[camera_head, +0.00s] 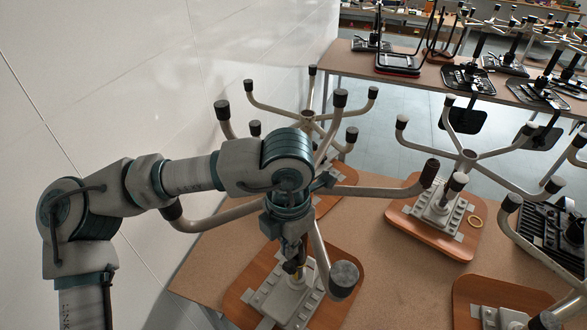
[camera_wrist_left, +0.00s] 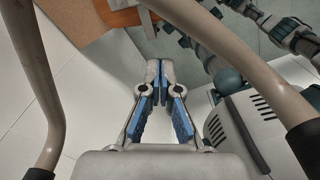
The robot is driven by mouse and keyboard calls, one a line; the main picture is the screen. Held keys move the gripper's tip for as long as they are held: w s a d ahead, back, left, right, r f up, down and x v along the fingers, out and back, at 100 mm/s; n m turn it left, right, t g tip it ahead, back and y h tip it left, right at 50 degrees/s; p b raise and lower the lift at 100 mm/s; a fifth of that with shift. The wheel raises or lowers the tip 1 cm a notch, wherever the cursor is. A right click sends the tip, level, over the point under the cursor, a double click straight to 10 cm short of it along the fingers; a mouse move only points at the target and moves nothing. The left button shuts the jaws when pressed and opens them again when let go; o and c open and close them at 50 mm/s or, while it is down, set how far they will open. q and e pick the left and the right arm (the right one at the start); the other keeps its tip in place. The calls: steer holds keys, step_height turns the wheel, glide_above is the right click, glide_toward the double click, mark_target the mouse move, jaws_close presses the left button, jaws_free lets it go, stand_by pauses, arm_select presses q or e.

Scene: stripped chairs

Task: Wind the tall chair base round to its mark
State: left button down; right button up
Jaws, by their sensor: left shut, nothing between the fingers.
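A chair base with pale metal legs stands upside down on a wooden seat board (camera_head: 238,300) in the head view. It is the nearest base, and I take it as the tall one. Its legs spread up and out: one dark-capped leg (camera_head: 385,191) reaches right, one (camera_head: 322,250) comes toward me, one (camera_head: 215,219) goes left. My left arm hides its hub. My left gripper (camera_head: 297,266) points down among these legs, shut and empty. In the left wrist view the blue-padded fingers (camera_wrist_left: 160,72) meet between two legs (camera_wrist_left: 240,60). I cannot make out a mark. My right gripper is out of view.
Another base (camera_head: 309,117) stands behind. A white wall (camera_head: 110,80) closes the left. A back table (camera_head: 430,77) holds several black chair parts.

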arm_select(q)
step_height(320, 180, up, 15)
steer(key=p, duration=0.9)
steer(key=shift+d+r, duration=0.15)
steer(key=shift+r, duration=0.05)
